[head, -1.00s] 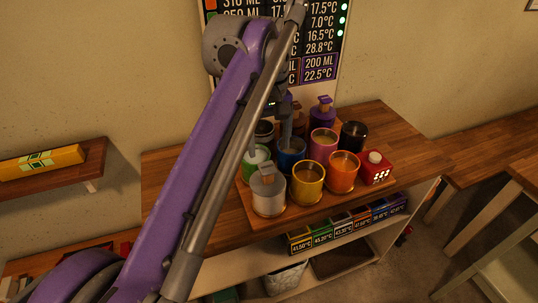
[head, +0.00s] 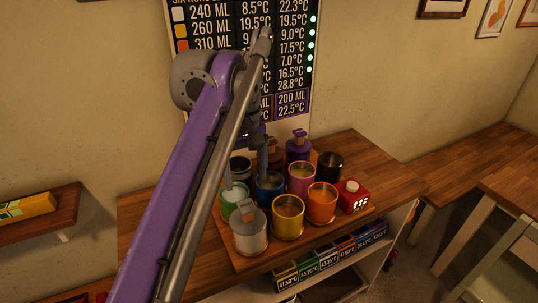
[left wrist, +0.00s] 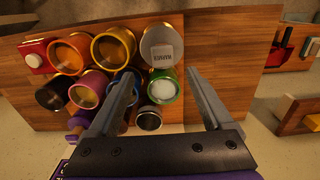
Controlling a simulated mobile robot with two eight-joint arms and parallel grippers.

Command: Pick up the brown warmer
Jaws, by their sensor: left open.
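A brown warmer (head: 273,147) shows in the head view at the back of the tray, just left of the purple warmer (head: 298,147). It is partly hidden behind my left arm and gripper. My left gripper (head: 246,170) is open, pointing down over the back left of the group, near the blue jar (head: 269,186) and the green jar (head: 234,196). In the left wrist view my left gripper (left wrist: 160,75) has its fingers wide apart with nothing held between them. I cannot clearly make out the brown warmer there. My right gripper is not in view.
Yellow (head: 288,218), orange (head: 321,203), pink (head: 301,178), black (head: 330,166) and grey (head: 249,232) containers crowd the wooden tray (head: 276,254). A red box (head: 353,196) stands at its right. The counter (head: 372,160) is bare at the back right.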

